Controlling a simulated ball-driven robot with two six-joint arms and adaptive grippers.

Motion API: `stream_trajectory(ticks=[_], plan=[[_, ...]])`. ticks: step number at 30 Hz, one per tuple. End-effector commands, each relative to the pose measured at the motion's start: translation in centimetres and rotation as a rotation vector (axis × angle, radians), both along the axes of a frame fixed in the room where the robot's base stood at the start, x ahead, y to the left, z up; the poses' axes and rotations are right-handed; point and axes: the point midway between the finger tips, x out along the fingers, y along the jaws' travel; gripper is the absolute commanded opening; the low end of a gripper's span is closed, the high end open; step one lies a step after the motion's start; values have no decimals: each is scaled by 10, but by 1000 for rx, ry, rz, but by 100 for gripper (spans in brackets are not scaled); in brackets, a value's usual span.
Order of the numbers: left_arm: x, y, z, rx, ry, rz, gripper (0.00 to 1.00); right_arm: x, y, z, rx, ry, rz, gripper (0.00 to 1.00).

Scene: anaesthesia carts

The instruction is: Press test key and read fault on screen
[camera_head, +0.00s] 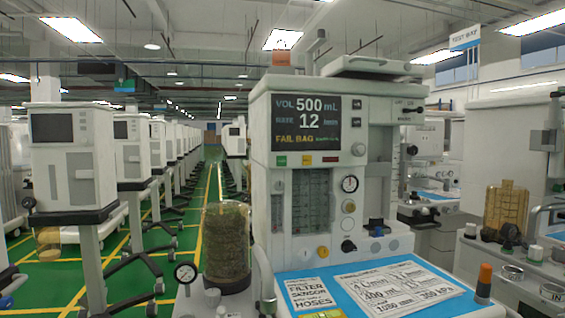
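The anaesthesia machine (262,105) stands upright just right of centre, facing me. Its dark screen (306,124) is lit and reads VOL 500 mL, RATE 12 /min and, in yellow, FAIL BAG, followed by small green text too small to read. Neither gripper is in view.
A blue-topped work surface (285,283) with printed sheets (383,287) juts toward me. Rows of carts (75,160) line the left. Another machine (505,140) stands right. The green aisle is clear.

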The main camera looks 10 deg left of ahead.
Motion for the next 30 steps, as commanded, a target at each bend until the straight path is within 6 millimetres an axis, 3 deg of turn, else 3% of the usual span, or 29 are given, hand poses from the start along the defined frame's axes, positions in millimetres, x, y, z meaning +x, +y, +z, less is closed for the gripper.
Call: stream_trajectory(ticks=[1,6,30], plan=[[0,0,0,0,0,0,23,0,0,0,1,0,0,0],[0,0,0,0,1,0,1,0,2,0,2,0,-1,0],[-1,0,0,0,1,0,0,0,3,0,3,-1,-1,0]])
